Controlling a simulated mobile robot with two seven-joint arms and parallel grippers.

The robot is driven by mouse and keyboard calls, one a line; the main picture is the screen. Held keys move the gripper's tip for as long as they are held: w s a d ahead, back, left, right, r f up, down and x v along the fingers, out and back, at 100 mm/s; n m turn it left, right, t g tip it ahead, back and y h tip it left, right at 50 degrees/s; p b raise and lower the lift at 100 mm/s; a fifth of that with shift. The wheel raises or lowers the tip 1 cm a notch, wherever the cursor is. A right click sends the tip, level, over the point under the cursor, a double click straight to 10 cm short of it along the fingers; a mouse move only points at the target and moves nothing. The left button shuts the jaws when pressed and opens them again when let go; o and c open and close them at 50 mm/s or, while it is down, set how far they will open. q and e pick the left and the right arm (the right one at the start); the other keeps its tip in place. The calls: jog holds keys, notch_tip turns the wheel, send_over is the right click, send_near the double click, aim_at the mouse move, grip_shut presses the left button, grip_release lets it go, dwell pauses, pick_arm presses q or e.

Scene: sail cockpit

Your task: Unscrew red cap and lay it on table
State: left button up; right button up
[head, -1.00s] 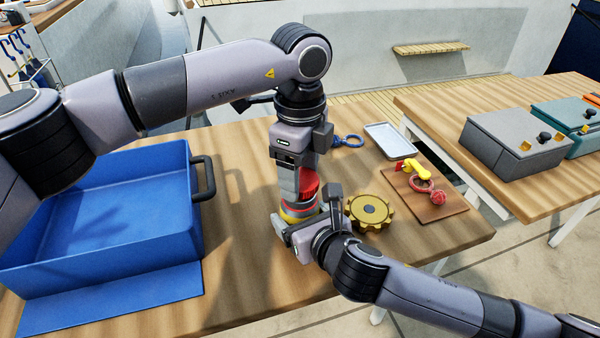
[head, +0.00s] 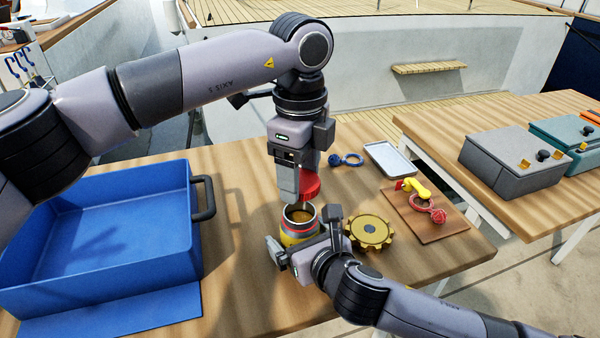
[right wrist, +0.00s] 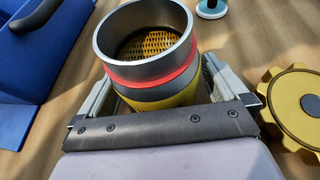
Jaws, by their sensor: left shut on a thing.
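The red cap (head: 309,185) is in my left gripper (head: 298,196), which is shut on it and holds it just above the canister. The canister (head: 299,225) stands upright on the table with its metal mouth open and a yellowish inside showing. It has red, grey and yellow bands, and it also shows in the right wrist view (right wrist: 150,55). My right gripper (head: 306,243) is around the lower part of the canister, with a finger at either side in the right wrist view. Its fingertips are hidden, so firm contact cannot be seen.
A blue bin (head: 195,245) stands left on the wooden table (head: 245,290). A yellow gear (head: 371,231) lies close right of the canister. Behind are a blue ring (head: 345,160), a light tray (head: 390,159) and a brown board (head: 425,224) with small parts. Table between bin and canister is bare.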

pick_arm(q)
jog(key=shift+r+p, duration=0.75)
pick_arm(e)
jog(key=v, duration=1.2)
jog(key=shift+d, duration=0.1)
jog(key=shift+s+f, duration=0.1)
